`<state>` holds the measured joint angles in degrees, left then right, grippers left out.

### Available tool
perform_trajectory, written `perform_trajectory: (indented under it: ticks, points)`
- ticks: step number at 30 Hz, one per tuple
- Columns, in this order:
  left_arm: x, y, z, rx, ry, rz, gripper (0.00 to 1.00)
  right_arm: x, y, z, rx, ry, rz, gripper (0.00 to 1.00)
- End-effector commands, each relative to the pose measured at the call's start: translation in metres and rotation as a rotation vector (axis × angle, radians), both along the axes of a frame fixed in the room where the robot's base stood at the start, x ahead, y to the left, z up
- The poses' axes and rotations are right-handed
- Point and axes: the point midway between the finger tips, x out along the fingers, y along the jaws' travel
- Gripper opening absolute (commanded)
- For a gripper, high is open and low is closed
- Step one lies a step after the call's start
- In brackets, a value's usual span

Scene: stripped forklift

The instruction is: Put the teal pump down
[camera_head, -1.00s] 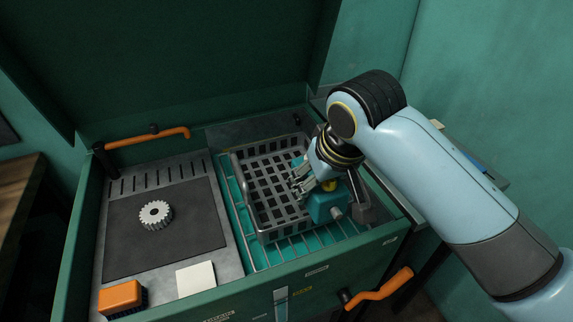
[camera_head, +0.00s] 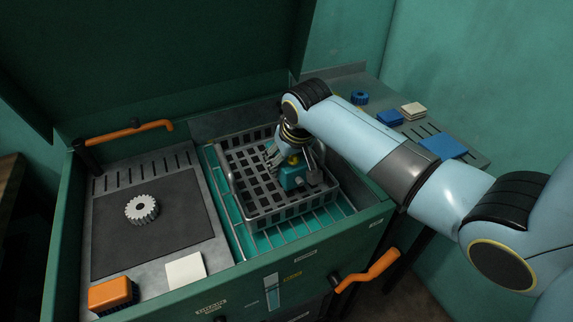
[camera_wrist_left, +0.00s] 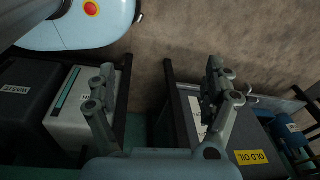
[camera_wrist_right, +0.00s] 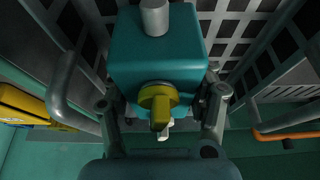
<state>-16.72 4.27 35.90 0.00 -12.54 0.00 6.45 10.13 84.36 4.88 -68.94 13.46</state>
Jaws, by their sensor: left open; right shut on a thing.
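The teal pump (camera_head: 291,177) is a small box with a grey stub and a yellow knob. It is inside the grey basket (camera_head: 262,218), toward its right side. My right gripper (camera_head: 283,160) is shut on the pump. In the right wrist view the pump (camera_wrist_right: 158,60) sits between the two fingers (camera_wrist_right: 160,112), with basket walls on both sides. I cannot tell whether the pump touches the basket floor. My left gripper (camera_wrist_left: 165,90) is open and empty over the floor, out of the head view.
The basket stands on a wire rack in a green cabinet with its lid raised. Left of it a gear (camera_head: 141,209) lies on a dark mat (camera_head: 180,220), near a white pad (camera_head: 185,270) and an orange brush (camera_head: 110,294). A side shelf holds a blue cloth (camera_head: 442,147).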

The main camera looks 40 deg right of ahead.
Motion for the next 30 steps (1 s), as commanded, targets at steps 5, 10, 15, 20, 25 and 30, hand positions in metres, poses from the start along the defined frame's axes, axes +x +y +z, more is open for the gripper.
perform_trajectory:
  ticks: [5, 10, 15, 20, 25, 30]
  points:
    - [-0.01, 0.001, 0.0, 0.001, 0.015, 0.0, 0.85, 0.002, 0.0, -0.016, 0.0, -0.005, 0.0, 0.0]
    - [-0.013, 0.004, 0.0, 0.005, 0.02, 0.0, 0.85, 0.002, 0.0, -0.017, -0.001, -0.007, 0.0, 0.0]
    - [-0.013, 0.005, -0.001, 0.006, 0.02, -0.001, 0.85, 0.002, 0.0, -0.018, -0.001, -0.006, 0.0, 0.0]
    - [-0.012, 0.005, -0.001, 0.006, 0.019, -0.001, 0.85, 0.0, 0.0, -0.021, 0.0, -0.001, 0.0, 0.71]
    - [-0.012, 0.005, -0.001, 0.006, 0.018, -0.001, 0.85, 0.0, 0.0, -0.021, 0.0, -0.001, 0.0, 0.82]
    - [-0.011, 0.005, -0.001, 0.006, 0.016, -0.001, 0.85, 0.0, 0.0, -0.021, 0.0, -0.001, 0.0, 0.82]
